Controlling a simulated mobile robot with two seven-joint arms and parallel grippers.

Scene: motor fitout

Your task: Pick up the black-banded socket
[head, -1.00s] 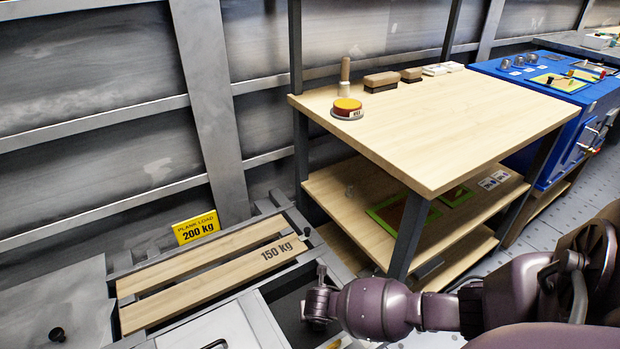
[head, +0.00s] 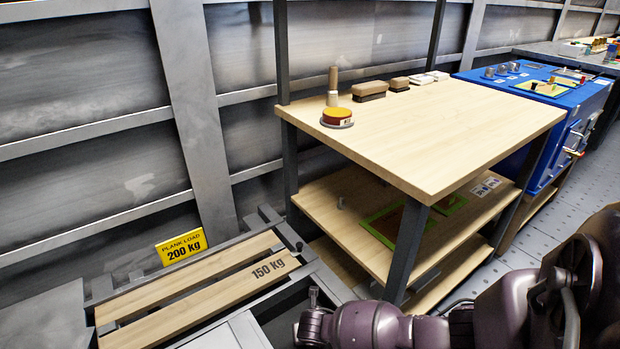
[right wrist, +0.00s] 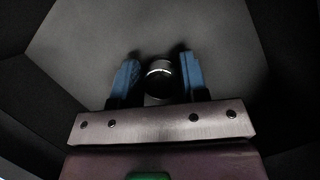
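In the right wrist view my right gripper (right wrist: 160,66) has its two blue fingers apart. A small dark round object (right wrist: 159,72) with a bright ring shows between them, and dark gaps appear on both sides of it. I cannot tell whether it is the black-banded socket. Several small grey cylinders (head: 502,69) stand on the blue bench (head: 560,97) at the right in the head view. They are too small to make out a black band. My left gripper is not in view.
A wooden shelf table (head: 450,120) stands in the middle, with a round red-and-yellow item (head: 337,116), a wooden peg (head: 333,80) and brown blocks (head: 369,91) near its back edge. Planks (head: 200,300) and a yellow load sign (head: 182,247) are at lower left. Floor (head: 545,225) shows at right.

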